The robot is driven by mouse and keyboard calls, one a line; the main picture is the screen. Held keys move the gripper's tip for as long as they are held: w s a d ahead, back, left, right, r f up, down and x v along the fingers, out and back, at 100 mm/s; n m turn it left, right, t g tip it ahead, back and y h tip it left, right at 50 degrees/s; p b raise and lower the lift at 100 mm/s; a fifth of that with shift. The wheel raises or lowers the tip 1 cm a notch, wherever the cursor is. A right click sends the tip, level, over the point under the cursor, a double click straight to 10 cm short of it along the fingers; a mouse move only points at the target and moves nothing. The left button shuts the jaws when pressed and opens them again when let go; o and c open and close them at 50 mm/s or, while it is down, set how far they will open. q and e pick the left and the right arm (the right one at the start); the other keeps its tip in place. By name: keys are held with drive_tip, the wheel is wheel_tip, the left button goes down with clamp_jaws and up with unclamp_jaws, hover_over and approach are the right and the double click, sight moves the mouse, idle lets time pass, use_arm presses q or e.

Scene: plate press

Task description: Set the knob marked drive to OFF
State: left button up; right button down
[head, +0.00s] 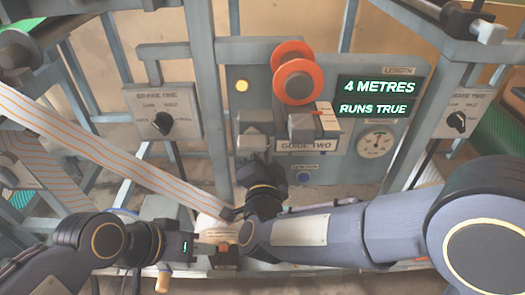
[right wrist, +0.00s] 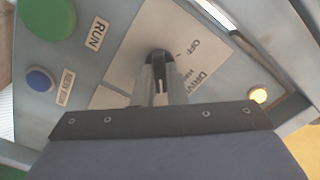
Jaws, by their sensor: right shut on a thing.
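The drive knob (right wrist: 159,55) is dark and sits on a white plate in the right wrist view. The words OFF and DRIVE show on this plate (right wrist: 207,50) to the right of the knob. My right gripper (right wrist: 160,88) is shut on the knob, and its fingers hide much of it. Which way the knob points is hard to tell. In the head view my right wrist (head: 265,198) hides the knob.
A green RUN button (right wrist: 47,17) and a blue button (right wrist: 40,79) sit left of the knob. A lit yellow lamp (right wrist: 259,95) is at right. Brake one (head: 163,123) and brake two (head: 457,121) knobs flank the panel. A striped band (head: 110,152) slants down from the left.

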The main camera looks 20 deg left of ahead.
drive_tip(key=shift+n+p, duration=5.7)
drive_tip(key=shift+n, duration=5.3)
drive_tip(key=shift+f, duration=0.1)
drive_tip(key=c, duration=1.5)
unclamp_jaws()
drive_tip(key=shift+o, duration=0.2)
drive_tip(key=shift+s, duration=0.15)
